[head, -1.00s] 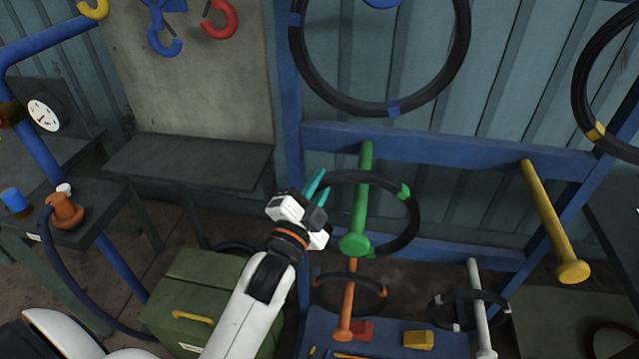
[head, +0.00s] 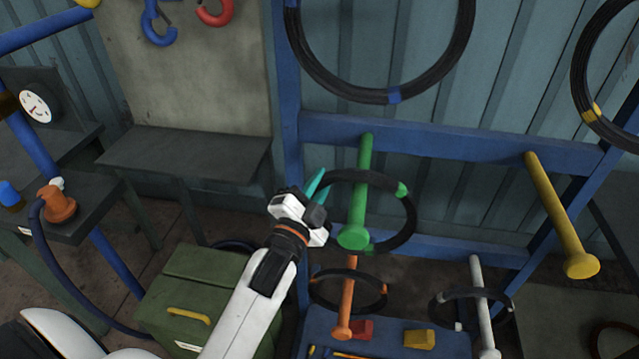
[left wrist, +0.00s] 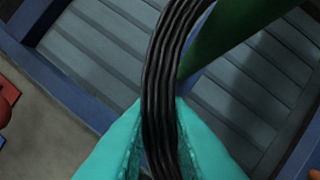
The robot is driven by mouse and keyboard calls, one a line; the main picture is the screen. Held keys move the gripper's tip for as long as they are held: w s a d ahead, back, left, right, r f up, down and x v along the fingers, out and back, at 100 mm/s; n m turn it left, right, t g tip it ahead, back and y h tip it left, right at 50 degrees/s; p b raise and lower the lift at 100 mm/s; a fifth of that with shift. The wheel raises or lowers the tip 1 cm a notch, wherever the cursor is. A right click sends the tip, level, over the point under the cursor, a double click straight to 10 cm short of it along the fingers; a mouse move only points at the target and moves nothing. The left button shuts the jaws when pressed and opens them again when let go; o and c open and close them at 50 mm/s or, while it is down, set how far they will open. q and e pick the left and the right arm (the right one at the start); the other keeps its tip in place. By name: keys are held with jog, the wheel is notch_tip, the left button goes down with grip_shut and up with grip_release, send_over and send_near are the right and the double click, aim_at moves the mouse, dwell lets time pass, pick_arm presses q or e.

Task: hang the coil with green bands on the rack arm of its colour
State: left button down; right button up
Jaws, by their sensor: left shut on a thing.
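The coil with green bands is a black ring (head: 411,222) around the area of the green rack arm (head: 359,195) in the head view. One green band (head: 402,189) shows at its right, another near the arm's end knob. The arm crosses the ring in the picture; I cannot tell whether it passes through it. My left gripper (head: 318,184) has its teal fingers shut on the coil's left side. In the left wrist view the black strands (left wrist: 160,100) run between the fingers, with the green arm (left wrist: 215,35) beyond at upper right. My right gripper is not in view.
Below are an orange arm (head: 348,288) and a white arm (head: 480,300), each with a dark coil at it. A yellow arm (head: 560,215) sticks out at right. Larger coils with blue (head: 394,96) and yellow bands hang above. A green box (head: 190,300) stands lower left.

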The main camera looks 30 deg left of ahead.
pick_arm(q)
jog(key=shift+s+r, duration=0.1)
jog(key=shift+r, duration=0.1)
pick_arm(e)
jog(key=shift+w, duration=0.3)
pick_arm(q)
jog(key=shift+f, duration=0.35)
jog(key=c, duration=1.3)
grip_release()
jog(key=shift+f, duration=0.3)
jog(key=s+b, duration=0.1)
jog(key=s, duration=0.3)
jog(key=s+f, duration=0.1)
jog(key=s, duration=0.3)
jog(key=s+b, duration=0.1)
jog(key=s, duration=0.3)
jog(key=shift+d+f+b, duration=0.25)
jog(key=shift+f+b, duration=0.05)
jog(key=shift+b, duration=0.05)
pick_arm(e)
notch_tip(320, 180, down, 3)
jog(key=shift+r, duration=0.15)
pick_arm(q)
jog(key=shift+w, duration=0.1)
